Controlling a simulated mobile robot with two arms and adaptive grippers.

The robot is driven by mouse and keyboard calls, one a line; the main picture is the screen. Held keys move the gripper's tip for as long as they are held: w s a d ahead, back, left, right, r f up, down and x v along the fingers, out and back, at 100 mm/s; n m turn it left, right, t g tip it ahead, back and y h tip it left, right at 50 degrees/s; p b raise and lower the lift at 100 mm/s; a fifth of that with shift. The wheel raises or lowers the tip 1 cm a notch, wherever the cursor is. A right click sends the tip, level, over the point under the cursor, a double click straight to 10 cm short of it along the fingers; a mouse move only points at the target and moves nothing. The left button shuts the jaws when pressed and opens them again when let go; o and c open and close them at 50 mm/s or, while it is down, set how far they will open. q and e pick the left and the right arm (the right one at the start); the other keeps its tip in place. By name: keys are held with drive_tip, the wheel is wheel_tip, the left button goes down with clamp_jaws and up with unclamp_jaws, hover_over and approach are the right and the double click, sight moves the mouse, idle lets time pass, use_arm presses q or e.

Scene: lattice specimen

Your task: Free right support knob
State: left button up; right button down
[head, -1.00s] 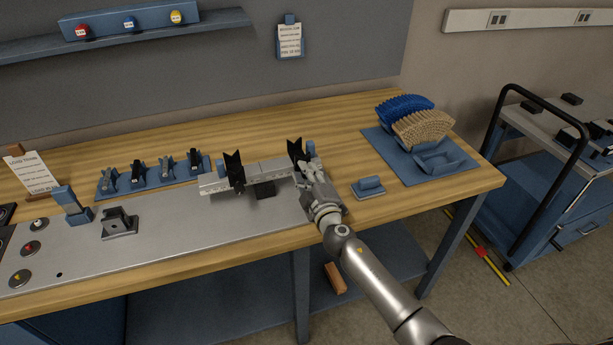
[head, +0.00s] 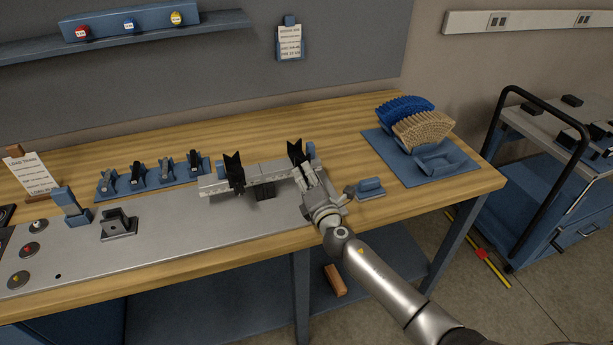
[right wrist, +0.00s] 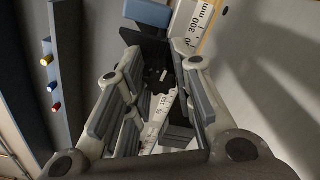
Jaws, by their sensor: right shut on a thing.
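The right support (head: 296,151), a black V-notched block, stands at the right end of the pale graduated rail (head: 268,168). The left support (head: 234,170) stands near the rail's left end. My right gripper (head: 304,180) is at the front of the right support, shut on its knob, which the fingers hide in the head view. In the right wrist view my fingers (right wrist: 160,78) are on either side of the dark support (right wrist: 150,52) above the scale. My left gripper is not in view.
A blue cradle (head: 370,188) lies just right of my gripper. A blue mat (head: 380,147) with fan-shaped lattice pieces (head: 420,130) is farther right. Several small tools stand in a blue rack (head: 150,183) at the left. The metal plate left of my gripper has free room.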

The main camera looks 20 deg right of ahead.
drive_tip(key=n, duration=0.4)
drive_tip(key=shift+n+p, duration=0.35)
drive_tip(key=shift+n, duration=0.05)
drive_tip(key=n+p, duration=0.1)
drive_tip(key=n, duration=0.3)
drive_tip(key=shift+n, duration=0.3)
drive_tip(key=n+p, duration=0.1)
drive_tip(key=n, duration=0.3)
drive_tip(key=shift+p, duration=0.3)
drive_tip(key=n+p, duration=0.1)
drive_tip(key=n, duration=0.4)
drive_tip(key=shift+d+f+p, duration=0.1)
drive_tip(key=shift+p, duration=0.3)
drive_tip(key=shift+n, duration=0.5)
drive_tip(key=c, duration=1.2)
unclamp_jaws()
drive_tip(key=shift+s, duration=0.1)
drive_tip(key=s, duration=1.2)
drive_tip(key=shift+d, duration=0.25)
